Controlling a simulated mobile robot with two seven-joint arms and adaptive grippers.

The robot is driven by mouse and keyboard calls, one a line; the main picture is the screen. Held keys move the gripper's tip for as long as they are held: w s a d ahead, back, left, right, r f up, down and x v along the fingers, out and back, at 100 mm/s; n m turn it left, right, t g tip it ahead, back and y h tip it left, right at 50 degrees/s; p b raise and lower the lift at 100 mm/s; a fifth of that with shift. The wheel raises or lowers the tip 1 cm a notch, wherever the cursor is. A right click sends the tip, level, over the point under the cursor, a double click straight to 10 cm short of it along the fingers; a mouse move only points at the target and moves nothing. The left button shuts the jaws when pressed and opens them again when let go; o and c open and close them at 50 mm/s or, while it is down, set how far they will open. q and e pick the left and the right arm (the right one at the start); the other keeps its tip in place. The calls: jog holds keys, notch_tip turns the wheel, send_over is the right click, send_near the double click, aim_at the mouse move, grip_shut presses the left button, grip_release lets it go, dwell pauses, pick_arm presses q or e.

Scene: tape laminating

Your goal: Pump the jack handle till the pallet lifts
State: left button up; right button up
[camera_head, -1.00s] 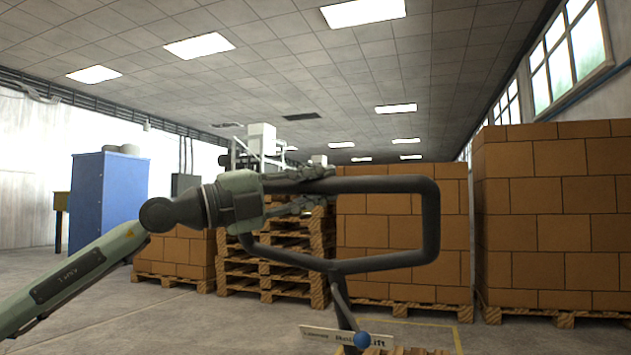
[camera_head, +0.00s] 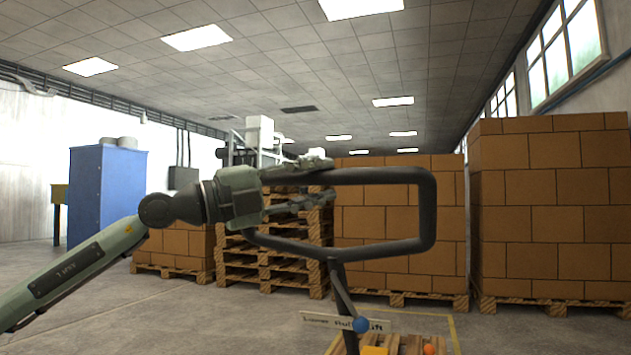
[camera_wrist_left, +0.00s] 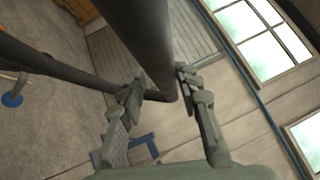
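The jack handle, a dark loop (camera_head: 434,215), stands upright in the middle of the head view. Its stem runs down to the jack at the bottom edge. My left gripper (camera_head: 325,182) is at the top left of the loop. Its fingers are apart, one above and one below the top bar. In the left wrist view the dark bar (camera_wrist_left: 145,40) passes between the fingers of the left gripper (camera_wrist_left: 158,85), with a gap on one side; contact cannot be told. A wooden pallet (camera_head: 410,343) shows partly at the bottom edge. My right gripper is out of view.
A blue ball (camera_head: 361,325) and a lettered sign (camera_head: 325,320) are by the stem. A yellow block (camera_head: 375,350) and orange ball (camera_head: 429,349) sit low by the pallet. Stacked cartons (camera_head: 545,215), empty pallets (camera_head: 265,270) and a blue cabinet (camera_head: 105,195) stand behind. Floor at left is clear.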

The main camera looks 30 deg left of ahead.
pick_arm(q)
jog(key=shift+o, duration=0.7)
jog(key=shift+s+a, duration=0.1)
jog(key=shift+s, duration=0.05)
jog(key=shift+v, duration=3.6)
